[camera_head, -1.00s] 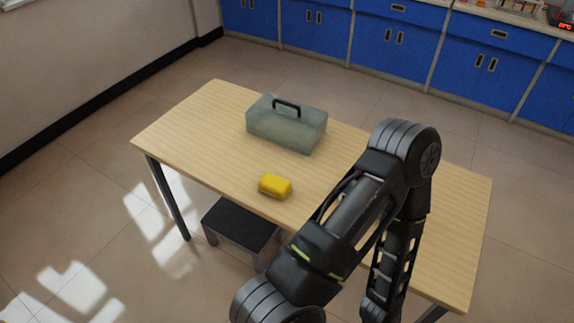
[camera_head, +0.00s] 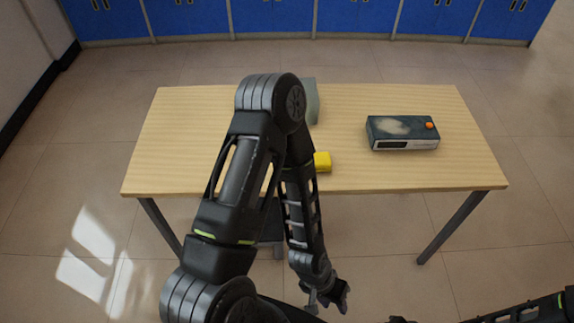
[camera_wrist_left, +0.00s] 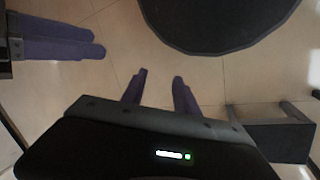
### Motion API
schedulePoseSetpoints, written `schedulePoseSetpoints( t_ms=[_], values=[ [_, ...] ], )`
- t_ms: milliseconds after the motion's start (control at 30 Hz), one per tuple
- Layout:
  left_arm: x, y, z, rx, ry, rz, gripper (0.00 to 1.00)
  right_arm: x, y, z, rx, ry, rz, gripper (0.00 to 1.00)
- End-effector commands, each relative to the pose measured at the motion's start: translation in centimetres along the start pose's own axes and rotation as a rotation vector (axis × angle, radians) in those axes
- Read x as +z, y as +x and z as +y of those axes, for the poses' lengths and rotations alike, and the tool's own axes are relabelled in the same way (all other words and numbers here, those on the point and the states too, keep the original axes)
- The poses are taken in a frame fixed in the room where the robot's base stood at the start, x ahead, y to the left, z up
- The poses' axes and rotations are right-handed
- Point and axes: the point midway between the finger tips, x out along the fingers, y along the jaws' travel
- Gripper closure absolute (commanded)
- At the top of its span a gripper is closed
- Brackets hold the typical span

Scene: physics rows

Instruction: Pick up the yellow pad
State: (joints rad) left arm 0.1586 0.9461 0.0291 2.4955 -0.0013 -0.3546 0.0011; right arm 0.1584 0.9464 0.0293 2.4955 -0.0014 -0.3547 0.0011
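The yellow pad (camera_head: 323,161) lies on the table near its front edge in the head view, with its left part hidden behind my left arm. My left gripper (camera_head: 329,299) hangs in front of the table, nearer to me than the pad and apart from it. In the left wrist view its two purple fingers (camera_wrist_left: 158,78) are spread with nothing between them. The pad is not in that view. Purple fingers of what looks like my right gripper (camera_wrist_left: 95,40) show at the upper left there, but their opening is unclear.
The wooden table (camera_head: 400,175) has a dark instrument box (camera_head: 402,132) with an orange knob at right. A translucent case (camera_head: 312,100) is mostly hidden behind my left arm. A black stool (camera_wrist_left: 275,138) stands on the floor. Blue cabinets (camera_head: 270,16) line the back.

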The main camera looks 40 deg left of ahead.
Motion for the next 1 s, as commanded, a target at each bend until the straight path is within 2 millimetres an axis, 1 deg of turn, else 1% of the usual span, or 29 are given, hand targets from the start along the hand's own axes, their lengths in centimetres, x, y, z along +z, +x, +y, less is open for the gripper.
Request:
schedulePoseSetpoints(
  t_ms=[367,467,533,567,667,700,767,800,867,900,967,1000],
  values=[
    [0.0,0.0,0.0,0.000,0.001,0.001,0.63,-0.1,0.0,0.0,0.000,0.001,0.001,0.64],
    [-0.3,0.0,0.0,0.000,-0.002,0.002,0.55,-0.1,0.1,0.1,0.000,0.001,0.001,0.64],
    [-1.1,-0.2,-0.2,-0.001,-0.008,0.005,0.49,0.0,0.2,0.1,0.000,0.000,0.001,0.64],
    [-1.6,-0.3,-0.3,-0.001,-0.012,0.006,0.46,0.0,0.4,0.2,0.000,0.000,0.001,0.64],
    [-4.3,-1.1,-0.9,-0.008,-0.038,0.011,0.38,0.0,1.0,0.4,0.000,0.000,0.001,0.64],
    [-5.8,-1.8,-1.3,-0.013,-0.051,0.013,0.35,0.0,1.3,0.5,0.000,0.000,0.001,0.64],
    [-8.1,-3.2,-2.1,-0.028,-0.077,0.015,0.30,0.0,1.8,0.7,0.000,0.000,0.001,0.64],
    [-9.6,-4.3,-2.7,-0.042,-0.097,0.016,0.27,0.0,2.1,0.8,0.000,0.000,0.001,0.64],
    [-11.5,-6.2,-3.7,-0.066,-0.126,0.019,0.22,0.0,2.5,1.0,0.000,0.000,0.002,0.64],
    [-12.6,-7.5,-4.3,-0.084,-0.148,0.020,0.19,0.0,2.8,1.1,0.000,0.000,0.002,0.64],
    [-14.0,-9.5,-5.3,-0.112,-0.180,0.024,0.14,-0.1,3.1,1.2,0.000,0.000,0.002,0.64],
    [-14.8,-10.8,-6.0,-0.131,-0.201,0.027,0.10,-0.1,3.3,1.3,0.000,0.000,0.002,0.64]
  ],
)
